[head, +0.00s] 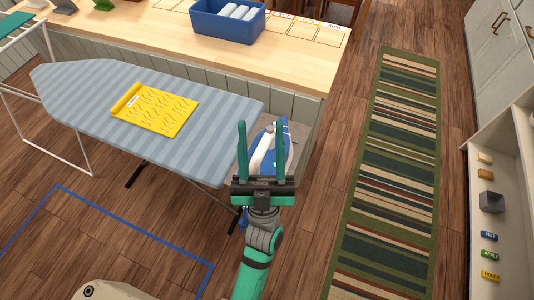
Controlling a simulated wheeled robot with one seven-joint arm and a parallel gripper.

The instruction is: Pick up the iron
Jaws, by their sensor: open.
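The blue and white iron (283,148) rests on a grey stand at the right end of the striped ironing board (85,92). My gripper (262,128) is open, its two green fingers pointing away from me toward the iron. In the picture the iron shows between and to the right of the fingers, and the right finger covers part of it. I cannot tell how far the fingers are above or short of it. The gripper's base hides the iron's near end.
A yellow cloth (154,109) lies on the board. Behind is a wooden counter (160,30) with a blue bin (228,27) of white rolls. A striped rug (400,160) lies on the floor to the right, beside a shelf (483,130) with small items.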

